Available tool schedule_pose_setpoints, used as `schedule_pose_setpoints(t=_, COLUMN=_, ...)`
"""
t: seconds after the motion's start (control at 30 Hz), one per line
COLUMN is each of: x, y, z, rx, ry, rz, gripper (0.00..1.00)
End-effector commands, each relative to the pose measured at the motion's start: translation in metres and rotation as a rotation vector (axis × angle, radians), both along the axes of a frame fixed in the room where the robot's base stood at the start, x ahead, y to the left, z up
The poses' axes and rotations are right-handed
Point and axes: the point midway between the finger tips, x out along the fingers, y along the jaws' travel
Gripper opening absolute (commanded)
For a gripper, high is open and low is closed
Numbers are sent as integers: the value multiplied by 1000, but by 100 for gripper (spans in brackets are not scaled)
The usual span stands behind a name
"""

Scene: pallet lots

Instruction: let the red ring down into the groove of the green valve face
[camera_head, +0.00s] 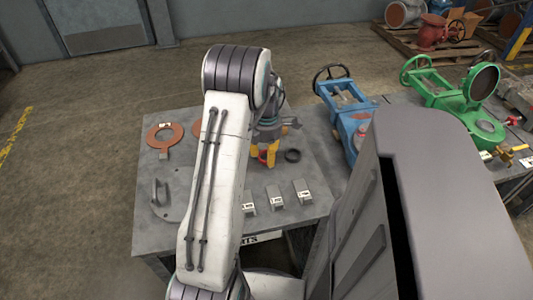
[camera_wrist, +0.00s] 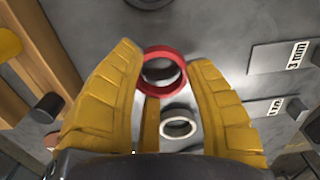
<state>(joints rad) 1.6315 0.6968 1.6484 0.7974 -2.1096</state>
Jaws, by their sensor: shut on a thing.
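The red ring (camera_wrist: 160,93) is between the yellow fingers of my gripper (camera_wrist: 165,82) in the wrist view, and the fingers are shut on it. In the head view my gripper (camera_head: 264,160) hangs over the grey table, with a bit of red between its fingers. The green valve (camera_head: 455,92) lies well to the right on another table. Its round flange face (camera_head: 484,82) is tilted up, dark inside a green rim. I cannot make out the groove at this size.
The blue valve (camera_head: 347,110) lies between my gripper and the green valve. A black ring (camera_head: 292,155), orange gaskets (camera_head: 153,135) and labelled blocks (camera_head: 275,198) are on the grey table (camera_head: 315,160). A pale ring (camera_wrist: 179,119) shows below the red one.

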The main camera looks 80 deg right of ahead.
Motion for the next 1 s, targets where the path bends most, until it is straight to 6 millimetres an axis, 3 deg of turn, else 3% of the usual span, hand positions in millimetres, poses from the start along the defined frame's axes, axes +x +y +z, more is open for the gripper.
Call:
schedule_pose_setpoints(t=0.7, x=0, y=0, z=40, rx=-1, ry=0, rz=0, gripper=16)
schedule_pose_setpoints(t=1.0, x=0, y=0, z=42, rx=-1, ry=0, rz=0, gripper=16)
